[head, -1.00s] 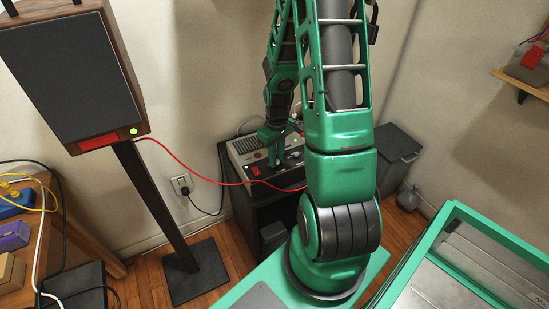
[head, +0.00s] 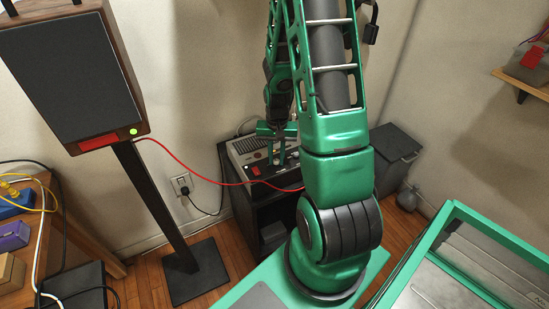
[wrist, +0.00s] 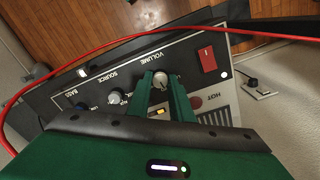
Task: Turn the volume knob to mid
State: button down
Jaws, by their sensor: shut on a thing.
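The amplifier (head: 241,149) stands on a dark cabinet behind my arm in the head view. In the wrist view its black panel (wrist: 118,80) shows upside down, with the labels VOLUME, SOURCE and BASS. The silvery volume knob (wrist: 161,79) sits beside the VOLUME label. My gripper (wrist: 160,82) is shut on the knob, one green finger on each side. The knob's pointer is too small to read. In the head view my gripper (head: 277,163) points down at the amplifier, and the knob cannot be made out there.
A red switch (wrist: 207,59) lies beside the volume knob, and the source knob (wrist: 115,97) on its other side. A red cable (wrist: 130,38) crosses by the panel's edge. A speaker (head: 70,75) on a stand is at left. A wall socket (head: 181,184) holds a plug.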

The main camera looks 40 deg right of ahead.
aim_at(276, 160)
jog(key=shift+m, duration=0.5)
jog(key=shift+a, duration=0.1)
jog(key=c, duration=1.6)
grip_release()
jog(key=shift+r, duration=0.15)
notch_tip(276, 160, up, 10)
jog(key=shift+w+r, duration=0.1)
jog(key=shift+r, duration=0.15)
